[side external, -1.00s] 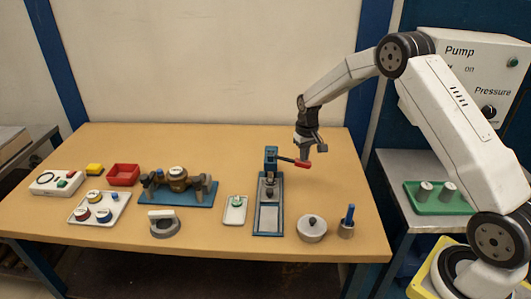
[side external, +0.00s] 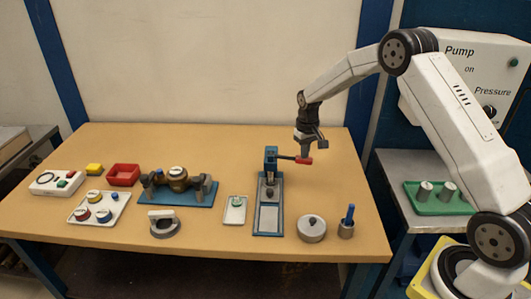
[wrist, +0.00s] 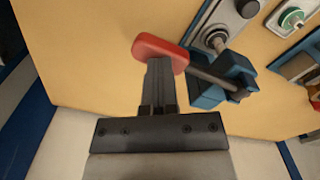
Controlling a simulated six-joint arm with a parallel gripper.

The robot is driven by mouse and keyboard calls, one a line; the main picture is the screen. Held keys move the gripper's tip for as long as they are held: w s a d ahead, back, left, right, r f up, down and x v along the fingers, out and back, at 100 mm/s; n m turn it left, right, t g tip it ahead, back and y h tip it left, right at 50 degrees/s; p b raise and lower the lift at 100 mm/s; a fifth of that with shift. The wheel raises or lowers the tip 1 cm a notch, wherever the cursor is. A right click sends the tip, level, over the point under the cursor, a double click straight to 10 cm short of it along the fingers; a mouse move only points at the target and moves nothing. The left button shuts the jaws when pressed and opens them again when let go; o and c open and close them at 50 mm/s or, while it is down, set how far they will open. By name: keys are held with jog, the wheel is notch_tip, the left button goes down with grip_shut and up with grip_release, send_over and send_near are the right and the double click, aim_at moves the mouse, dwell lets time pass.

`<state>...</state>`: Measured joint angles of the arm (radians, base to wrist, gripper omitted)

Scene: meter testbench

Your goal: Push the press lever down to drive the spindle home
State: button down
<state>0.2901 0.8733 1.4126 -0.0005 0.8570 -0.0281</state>
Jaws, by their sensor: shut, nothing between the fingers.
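The press (side external: 271,160) is a blue upright on a grey base plate (side external: 268,220). Its dark lever ends in a red handle (side external: 304,160) that points right, tilted slightly down. The red handle (wrist: 160,50) also shows in the wrist view, with the dark lever rod (wrist: 212,76) running to the blue press head (wrist: 232,82). A grey spindle (wrist: 216,40) is partly visible beside the head. My gripper (side external: 308,148) is shut and empty, just above the red handle. In the wrist view its fingertips (wrist: 160,66) overlap the handle; I cannot tell whether they touch.
A round lidded pot (side external: 312,230) and a cup with a blue-handled tool (side external: 346,226) stand front right. A white tray with a green-topped part (side external: 235,209) lies left of the press. A blue fixture (side external: 200,195) is farther left. The table behind the press is clear.

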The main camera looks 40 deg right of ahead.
notch_tip(320, 180, up, 11)
jog(key=shift+r, duration=0.2)
dwell(1.5)
jog(key=shift+a, duration=0.1)
jog(key=s+a+f+n+t, duration=0.1)
jog(key=s+a+f, duration=0.1)
jog(key=s+a, duration=0.5)
jog(key=s+a+f+n+t, duration=0.1)
jog(key=s+a, duration=0.7)
jog(key=s, duration=0.8)
jog(key=shift+s+f+n+t, duration=0.3)
jog(key=shift+f+n, duration=0.2)
jog(key=shift+f, duration=0.1)
